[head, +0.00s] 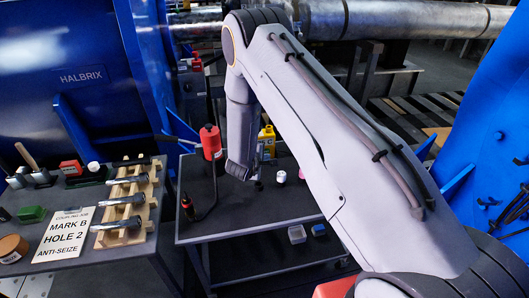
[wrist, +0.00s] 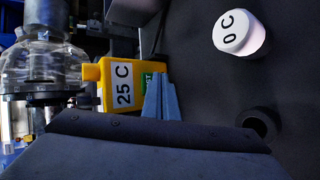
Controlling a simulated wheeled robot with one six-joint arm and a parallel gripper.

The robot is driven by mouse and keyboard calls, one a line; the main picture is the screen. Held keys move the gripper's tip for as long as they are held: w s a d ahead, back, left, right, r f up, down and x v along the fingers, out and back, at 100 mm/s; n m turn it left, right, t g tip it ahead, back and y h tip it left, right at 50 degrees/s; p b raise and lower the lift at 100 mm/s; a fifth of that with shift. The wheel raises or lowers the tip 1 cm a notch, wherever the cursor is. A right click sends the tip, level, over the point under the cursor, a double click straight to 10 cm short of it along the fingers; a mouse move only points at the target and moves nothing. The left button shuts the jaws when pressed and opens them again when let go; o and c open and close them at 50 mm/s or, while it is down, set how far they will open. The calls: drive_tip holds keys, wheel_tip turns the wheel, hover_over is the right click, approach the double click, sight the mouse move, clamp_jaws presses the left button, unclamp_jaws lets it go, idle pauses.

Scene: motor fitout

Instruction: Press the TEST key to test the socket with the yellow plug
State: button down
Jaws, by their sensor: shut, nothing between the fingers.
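A yellow block (wrist: 90,72) marked "25 C" shows in the wrist view. A green patch (wrist: 150,78) with white letters, partly hidden, is at its right side; I can make out "ST". My gripper (wrist: 160,84) is shut and empty, its grey-blue fingertips overlapping the lower edge of the green patch in the picture. I cannot tell whether they touch it. In the head view the yellow block (head: 267,137) stands on the middle table, behind my gripper (head: 257,184). I cannot make out a separate yellow plug or a socket.
A white-topped cylinder (wrist: 237,35) marked "0 C" and a dark hollow cylinder (wrist: 262,122) stand on the table at the right. A clear vessel (wrist: 40,65) is at the left. A red cylinder (head: 210,142) with a black hose stands left of my arm. The table's front (head: 240,222) is clear.

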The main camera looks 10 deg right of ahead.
drive_tip(key=shift+s+p, duration=1.25)
drive_tip(key=shift+s, duration=1.25)
